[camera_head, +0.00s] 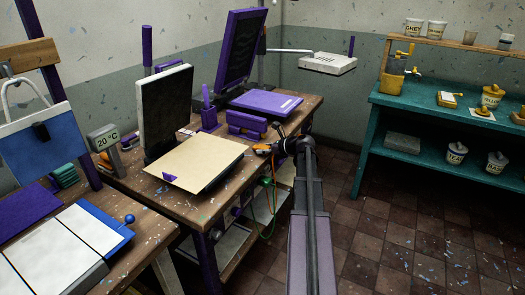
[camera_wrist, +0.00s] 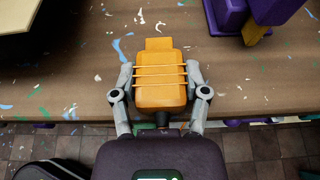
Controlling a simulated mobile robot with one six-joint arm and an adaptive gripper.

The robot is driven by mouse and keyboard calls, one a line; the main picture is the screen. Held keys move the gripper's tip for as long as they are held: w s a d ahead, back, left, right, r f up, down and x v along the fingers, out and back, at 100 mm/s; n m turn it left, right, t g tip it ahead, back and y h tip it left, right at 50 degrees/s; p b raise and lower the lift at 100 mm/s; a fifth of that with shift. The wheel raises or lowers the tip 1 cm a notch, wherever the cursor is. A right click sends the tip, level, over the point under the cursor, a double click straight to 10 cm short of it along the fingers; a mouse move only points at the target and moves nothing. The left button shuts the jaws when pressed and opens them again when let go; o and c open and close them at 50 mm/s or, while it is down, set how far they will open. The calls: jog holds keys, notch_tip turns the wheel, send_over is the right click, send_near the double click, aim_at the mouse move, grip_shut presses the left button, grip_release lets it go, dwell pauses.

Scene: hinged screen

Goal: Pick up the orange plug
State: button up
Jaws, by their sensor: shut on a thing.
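The orange plug (camera_wrist: 160,92), a blocky body with ridges across it and a narrower tab at its far end, sits between the two grey fingers of my gripper (camera_wrist: 160,75) in the wrist view. The fingers press on its left and right sides. In the head view the small orange plug (camera_head: 262,151) shows at the right edge of the wooden bench, just left of my gripper (camera_head: 275,149). I cannot tell whether the plug touches the bench top. Its underside is hidden.
The paint-flecked bench (camera_wrist: 60,80) lies beneath the gripper. A purple block (camera_wrist: 228,14) stands at upper right in the wrist view. A cream board (camera_head: 195,160) and purple clamp parts (camera_head: 245,123) are nearby. A green cord (camera_head: 271,200) hangs below the bench edge. Open tiled floor lies to the right.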

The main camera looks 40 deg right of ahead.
jog(key=shift+r+p, duration=1.3)
jog(key=shift+r, duration=0.1)
jog(key=s+a+r+p, duration=0.1)
jog(key=s+a, duration=0.2)
jog(key=s, duration=0.4)
jog(key=s+a+r+p, duration=0.1)
jog(key=s+a, duration=0.3)
jog(key=s, duration=0.3)
jog(key=shift+s+a, duration=0.15)
jog(key=shift+r, duration=0.15)
notch_tip(320, 180, up, 10)
jog(key=p, duration=1)
jog(key=shift+f, duration=0.25)
jog(key=shift+w+a+f, duration=0.1)
jog(key=shift+w, duration=0.1)
